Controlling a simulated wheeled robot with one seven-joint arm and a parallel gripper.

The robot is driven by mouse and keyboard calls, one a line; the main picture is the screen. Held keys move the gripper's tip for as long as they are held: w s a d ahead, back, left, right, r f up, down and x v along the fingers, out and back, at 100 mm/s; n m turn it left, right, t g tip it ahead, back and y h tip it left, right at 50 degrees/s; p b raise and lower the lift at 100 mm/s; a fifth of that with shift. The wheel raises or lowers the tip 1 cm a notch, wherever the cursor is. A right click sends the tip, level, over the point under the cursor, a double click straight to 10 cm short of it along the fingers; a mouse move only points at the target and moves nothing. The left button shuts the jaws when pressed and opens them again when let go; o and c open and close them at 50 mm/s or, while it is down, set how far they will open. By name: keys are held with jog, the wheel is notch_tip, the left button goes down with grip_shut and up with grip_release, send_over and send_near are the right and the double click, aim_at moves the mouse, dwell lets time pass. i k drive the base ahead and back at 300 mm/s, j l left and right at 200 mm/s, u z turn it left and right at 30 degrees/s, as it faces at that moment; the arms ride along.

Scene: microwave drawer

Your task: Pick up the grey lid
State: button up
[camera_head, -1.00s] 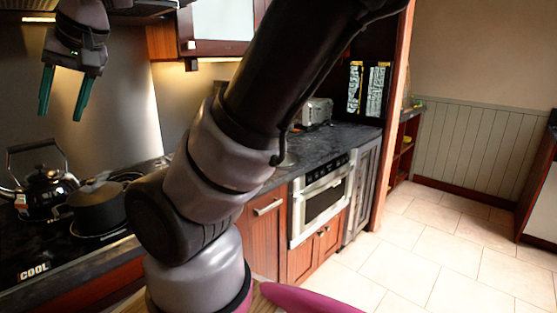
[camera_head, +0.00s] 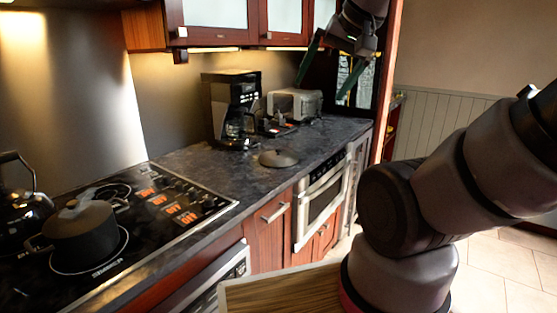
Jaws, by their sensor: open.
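A dark pot (camera_head: 80,237) stands on the stove at the left and looks covered by a greyish top. My gripper (camera_head: 320,92) is at the upper middle right with its two green fingers spread apart. It is empty and shows well above the counter, above and to the right of the lid in the picture.
A coffee maker (camera_head: 232,108) and a toaster oven (camera_head: 295,104) stand behind the lid on the counter (camera_head: 205,165). A black kettle (camera_head: 20,205) is at the far left. Wall cabinets (camera_head: 215,22) hang above. The counter around the lid is clear.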

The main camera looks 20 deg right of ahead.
aim_at(277, 158)
jog(key=z, duration=0.2)
jog(key=u, duration=2.5)
jog(key=k+l+z, duration=0.15)
jog(key=l+z, duration=0.2)
jog(key=l, duration=0.45)
jog(key=l+z, duration=0.35)
jog(key=l, duration=0.5)
jog(key=l+z, duration=0.35)
jog(key=l, duration=0.5)
